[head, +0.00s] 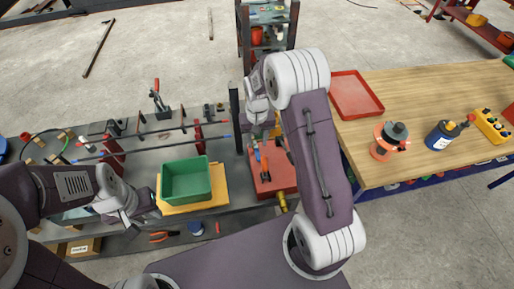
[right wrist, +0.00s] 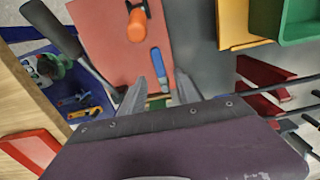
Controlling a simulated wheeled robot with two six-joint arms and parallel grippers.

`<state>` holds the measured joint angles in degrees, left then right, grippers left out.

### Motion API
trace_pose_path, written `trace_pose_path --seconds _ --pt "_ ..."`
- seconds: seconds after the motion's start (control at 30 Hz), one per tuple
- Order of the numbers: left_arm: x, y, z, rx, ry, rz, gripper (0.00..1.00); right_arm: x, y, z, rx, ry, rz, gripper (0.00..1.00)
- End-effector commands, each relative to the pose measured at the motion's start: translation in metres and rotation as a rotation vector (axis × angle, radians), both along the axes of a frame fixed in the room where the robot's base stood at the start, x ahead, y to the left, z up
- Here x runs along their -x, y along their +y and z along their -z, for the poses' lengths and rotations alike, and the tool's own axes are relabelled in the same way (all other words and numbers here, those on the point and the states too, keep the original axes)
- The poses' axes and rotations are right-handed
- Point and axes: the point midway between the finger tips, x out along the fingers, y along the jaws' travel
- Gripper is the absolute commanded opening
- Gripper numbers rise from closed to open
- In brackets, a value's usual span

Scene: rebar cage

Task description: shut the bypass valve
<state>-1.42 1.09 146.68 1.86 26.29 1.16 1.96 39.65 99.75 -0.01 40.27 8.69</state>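A red panel (head: 284,181) lies on the grey bench in the head view, and it fills the upper middle of the right wrist view (right wrist: 100,35). On it are an orange handle (right wrist: 136,25) and a blue lever (right wrist: 157,58). I cannot tell from the frames which of them is the bypass valve. My right gripper (right wrist: 160,92) is open, with its fingers pointing at the panel beside the blue lever's near end. Nothing is held between them. My left gripper (head: 147,212) is near the green bin; its fingers are too small to read.
A green bin (head: 187,182) sits on a yellow board (head: 226,190) left of the panel. A wooden table (head: 425,95) with a red tray (head: 356,95) is on the right. A dark rack (head: 268,15) stands behind.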

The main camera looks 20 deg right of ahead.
Motion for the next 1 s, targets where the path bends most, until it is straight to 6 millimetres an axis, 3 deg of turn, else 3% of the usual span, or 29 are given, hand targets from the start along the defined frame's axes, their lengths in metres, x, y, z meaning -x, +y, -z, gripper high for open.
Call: trace_pose_path --seconds 0.2,0.77,0.87,0.93,1.0 --pt "0.0 0.0 0.004 0.0 0.0 0.0 0.36 -0.001 0.0 -0.033 0.001 -0.003 0.0 0.38" --pt "0.0 0.0 0.004 0.0 0.0 0.0 0.36 -0.001 0.001 -0.039 0.001 -0.003 -0.002 0.38" --pt "0.0 0.0 0.004 0.0 0.0 0.0 0.36 -0.007 0.004 -0.06 0.002 -0.054 -0.01 0.38" --pt "0.0 0.0 0.004 0.0 0.0 0.0 0.36 0.007 0.009 -0.08 0.001 -0.074 -0.02 0.38" --pt "0.0 0.0 0.004 0.0 0.0 0.0 0.36 0.037 0.014 -0.092 -0.002 -0.084 -0.034 0.38"
